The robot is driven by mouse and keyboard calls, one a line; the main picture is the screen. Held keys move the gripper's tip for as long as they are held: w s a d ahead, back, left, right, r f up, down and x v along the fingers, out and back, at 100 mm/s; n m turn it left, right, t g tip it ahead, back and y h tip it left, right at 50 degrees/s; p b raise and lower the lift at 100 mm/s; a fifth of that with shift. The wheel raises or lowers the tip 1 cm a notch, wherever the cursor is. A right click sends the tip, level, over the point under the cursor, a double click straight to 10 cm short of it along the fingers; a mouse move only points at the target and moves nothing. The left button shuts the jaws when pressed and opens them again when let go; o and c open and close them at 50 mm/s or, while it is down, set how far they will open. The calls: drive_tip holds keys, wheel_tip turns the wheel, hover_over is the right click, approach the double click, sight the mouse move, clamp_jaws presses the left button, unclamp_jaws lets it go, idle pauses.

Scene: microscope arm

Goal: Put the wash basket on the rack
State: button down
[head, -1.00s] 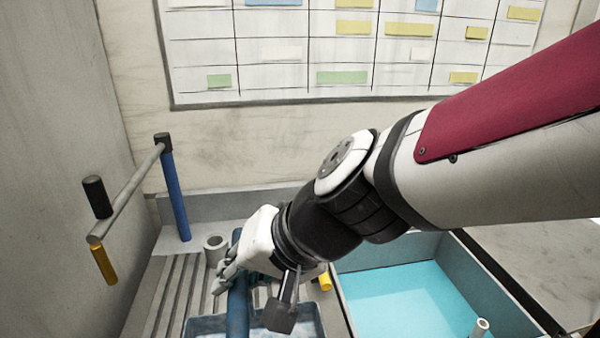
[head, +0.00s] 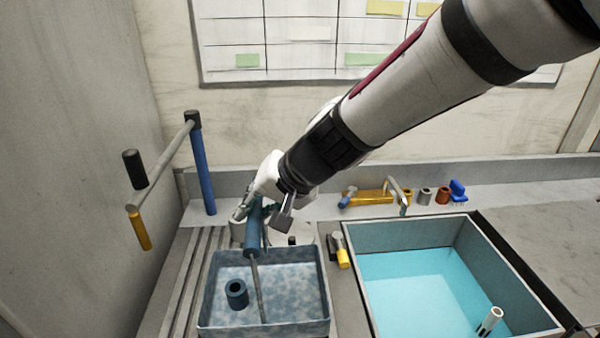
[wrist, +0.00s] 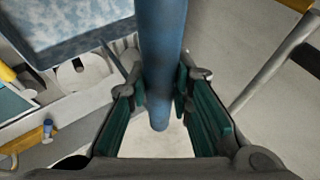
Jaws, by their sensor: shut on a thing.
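The wash basket appears to be the blue-grey speckled open box (head: 222,318) at the bottom middle of the head view. A blue ring-like piece (head: 237,294) lies in it. A thin rod (head: 259,285) runs from its floor up to a blue handle (head: 254,240). My gripper (head: 247,207) is shut on this handle, behind and above the box. In the wrist view the handle (wrist: 162,60) stands between both fingers, with the box (wrist: 75,25) at upper left. The ribbed grey board (head: 183,290), perhaps the rack, lies left of the box. Whether the box touches it I cannot tell.
A basin of turquoise liquid (head: 350,255) stands at right. A blue post (head: 203,170) with a slanted bar (head: 160,165) rises at left. Several small parts, including a yellow block (head: 368,197), stand on the back ledge. A yellow-ended piece (head: 342,257) lies between box and basin.

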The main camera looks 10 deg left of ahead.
drive_tip(key=shift+f, duration=1.4)
drive_tip(key=c, duration=1.4)
unclamp_jaws()
drive_tip(key=shift+f, duration=0.1)
drive_tip(key=shift+c, duration=0.2)
drive_tip(key=v, duration=1.2)
drive_tip(key=s+d+r+t+h, duration=0.1)
drive_tip(key=s+d+h, duration=0.2)
drive_tip(key=d, duration=1)
drive_tip(key=s+d+m+t+h, duration=0.1)
drive_tip(key=s+d+h, duration=0.3)
drive_tip(key=s+d, duration=0.6)
drive_tip(key=d, duration=0.4)
drive_tip(key=shift+s+r, duration=0.15)
drive_tip(key=shift+r, duration=0.25)
